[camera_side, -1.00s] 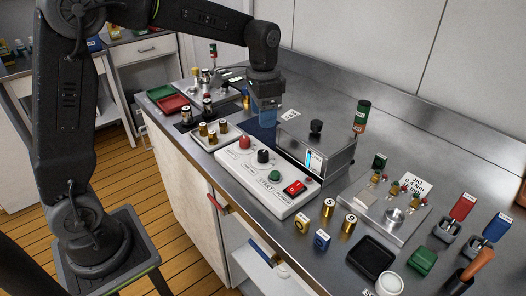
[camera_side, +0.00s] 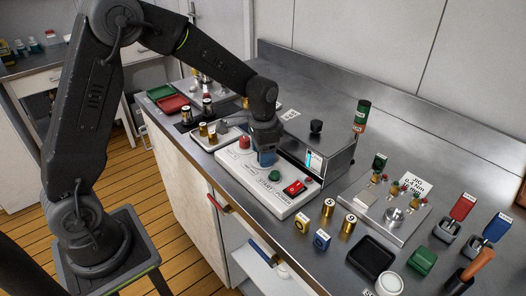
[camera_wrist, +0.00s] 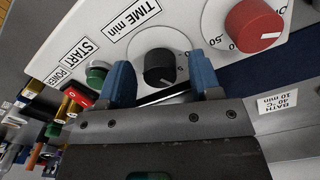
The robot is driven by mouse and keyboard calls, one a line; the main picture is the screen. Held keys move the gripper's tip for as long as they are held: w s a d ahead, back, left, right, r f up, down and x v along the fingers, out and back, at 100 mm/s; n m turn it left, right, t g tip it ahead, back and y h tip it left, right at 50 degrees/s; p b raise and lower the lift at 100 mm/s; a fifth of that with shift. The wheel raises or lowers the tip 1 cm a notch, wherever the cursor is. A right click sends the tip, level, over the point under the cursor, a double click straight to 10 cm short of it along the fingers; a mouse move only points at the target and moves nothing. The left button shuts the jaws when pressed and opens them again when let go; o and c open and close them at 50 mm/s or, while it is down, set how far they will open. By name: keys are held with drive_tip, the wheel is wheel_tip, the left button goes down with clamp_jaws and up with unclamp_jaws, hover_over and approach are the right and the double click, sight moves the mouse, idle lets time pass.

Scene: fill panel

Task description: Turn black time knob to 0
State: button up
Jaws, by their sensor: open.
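The black time knob (camera_wrist: 159,67) sits on the white control panel (camera_wrist: 178,38) beside the "TIME min" label in the wrist view. Its pointer line is visible, but I cannot read which number it points to. My gripper (camera_wrist: 163,80) is open, with one blue finger on each side of the knob and gaps showing between fingers and knob. In the side view my gripper (camera_side: 266,158) is low over the panel (camera_side: 247,181) and hides the black knob.
The red knob (camera_wrist: 254,26) is close to the right finger in the wrist view. The green start button (camera_wrist: 97,74) and red power switch (camera_wrist: 75,98) lie to the left. A metal box (camera_side: 318,150) stands behind the panel.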

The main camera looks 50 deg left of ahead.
drive_tip(key=shift+c, duration=0.5)
drive_tip(key=c, duration=0.8)
drive_tip(key=shift+c, duration=0.2)
drive_tip(key=shift+n, duration=0.4)
drive_tip(key=n, duration=0.3)
drive_tip(key=shift+n, duration=2.6)
drive_tip(key=o, duration=0.9)
